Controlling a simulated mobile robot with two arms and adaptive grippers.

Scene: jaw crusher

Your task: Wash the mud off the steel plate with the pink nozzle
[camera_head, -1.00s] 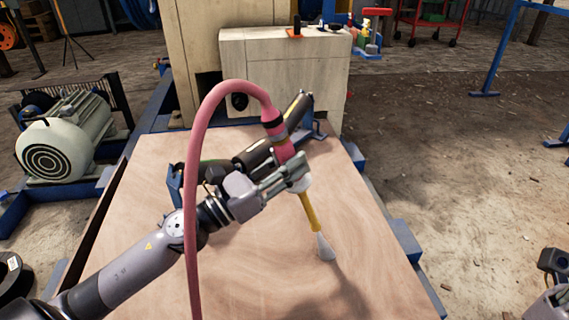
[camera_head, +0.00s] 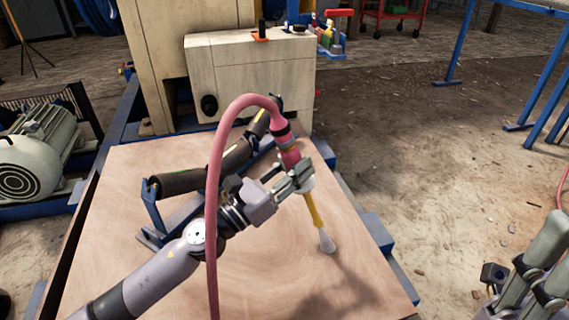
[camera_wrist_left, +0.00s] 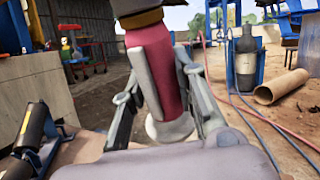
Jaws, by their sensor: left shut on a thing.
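The steel plate (camera_head: 120,215) is the large flat sheet in front of the machine; its surface looks pale brown with swirling streaks. My left gripper (camera_head: 300,178) is shut on the pink nozzle (camera_head: 290,156), which also shows between the fingers in the left wrist view (camera_wrist_left: 158,70). A pink hose loops from its top. Its yellow lance points down over the plate, ending in a pale grey-white tip; I cannot tell if that tip is solid or spray. Shadows lie on the plate below. My right gripper (camera_head: 535,275) is at the lower right edge, partly cut off, away from the plate.
A beige machine housing (camera_head: 255,80) stands behind the plate. Dark rollers on a blue bracket (camera_head: 150,205) stand on the plate's left part. A motor (camera_head: 40,150) is at left. Blue frame parts (camera_head: 375,228) edge the plate at right; open dirt floor lies beyond.

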